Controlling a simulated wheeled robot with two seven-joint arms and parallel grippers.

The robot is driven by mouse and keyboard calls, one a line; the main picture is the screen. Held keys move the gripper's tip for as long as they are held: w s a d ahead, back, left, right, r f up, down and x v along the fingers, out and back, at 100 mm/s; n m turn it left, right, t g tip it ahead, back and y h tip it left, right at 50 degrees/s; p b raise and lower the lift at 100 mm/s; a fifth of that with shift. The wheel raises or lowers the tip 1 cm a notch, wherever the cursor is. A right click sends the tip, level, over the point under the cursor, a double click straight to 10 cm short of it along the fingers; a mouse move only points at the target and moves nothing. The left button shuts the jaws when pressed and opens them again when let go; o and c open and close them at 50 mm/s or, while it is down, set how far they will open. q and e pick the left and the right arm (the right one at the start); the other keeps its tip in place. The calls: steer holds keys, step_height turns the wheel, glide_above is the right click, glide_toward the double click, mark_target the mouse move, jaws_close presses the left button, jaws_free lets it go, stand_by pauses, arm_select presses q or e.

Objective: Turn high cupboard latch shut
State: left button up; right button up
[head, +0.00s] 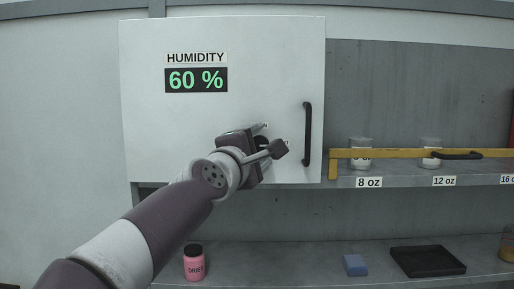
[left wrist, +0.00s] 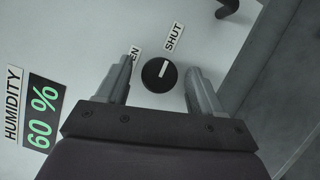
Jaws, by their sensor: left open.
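The cupboard door (head: 222,115) is white, closed, and fills the upper middle of the head view. Its latch is a round black knob (left wrist: 158,76) with a white line, seen in the left wrist view. The line points toward the SHUT label (left wrist: 174,37); the other label (left wrist: 136,53) is partly hidden by a finger, with only "EN" readable. My left gripper (left wrist: 160,72) is open, with one finger on each side of the knob in that view and visible gaps between. In the head view my left gripper (head: 270,138) largely hides the latch. My right gripper is not in view.
A black door handle (head: 307,134) is right of the latch. A yellow rail (head: 390,154) runs along the shelf at right, with cups (head: 361,152) behind it. Below are a pink jar (head: 194,264), a blue block (head: 355,265) and a black tray (head: 428,261).

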arm_select(q)
steer(key=shift+s, duration=0.1)
steer(key=shift+s+a+f+b, duration=0.15)
steer(key=shift+s+a+b, duration=0.05)
steer(key=shift+s+b, duration=0.15)
steer(key=b+v, duration=0.3)
steer(key=v, duration=0.8)
steer(key=shift+s, duration=0.35)
steer(key=shift+a, duration=0.1)
